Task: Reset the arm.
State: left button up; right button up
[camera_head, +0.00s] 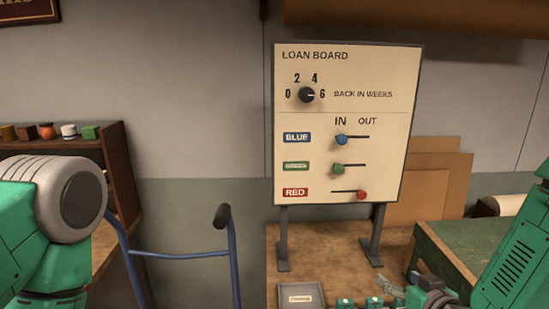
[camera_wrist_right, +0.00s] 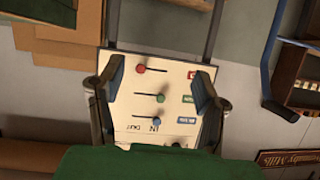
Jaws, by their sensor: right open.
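My right gripper (camera_head: 388,288) is low at the right of the head view, in front of and below the loan board (camera_head: 343,120). In the right wrist view its two fingers (camera_wrist_right: 158,72) stand wide apart with nothing between them; the board shows upside down beyond them. The board's black dial (camera_head: 307,95) has its mark towards 6. The blue knob (camera_head: 341,140) and green knob (camera_head: 338,169) sit at the left, IN side of their slots; the red knob (camera_head: 361,195) sits at the right, OUT side. My left gripper is out of view; only part of my left arm shows.
A wooden table holds a grey tray (camera_head: 301,296) and several small teal items (camera_head: 345,303) near the right gripper. A green-topped bench (camera_head: 452,243) stands at right. A blue walker frame (camera_head: 190,255) and a shelf (camera_head: 118,160) with small pots stand at left.

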jog(key=s+f+g, duration=0.7)
jog(key=s+f, duration=0.9)
jog(key=s+d+f+m+g+h, duration=0.1)
jog(key=s+f+g, duration=0.2)
jog(key=s, duration=0.6)
jog(key=s+d+f+g, duration=0.2)
jog(key=s+f+g, duration=0.15)
jog(key=s, duration=0.65)
jog(key=w+a+f+n+b, duration=0.1)
jog(key=w+f+b, duration=0.2)
jog(key=f+b, duration=1)
jog(key=shift+a+t+b, duration=0.25)
jog(key=shift+t+b, duration=0.1)
jog(key=shift+b, duration=0.5)
jog(key=shift+r, duration=0.1)
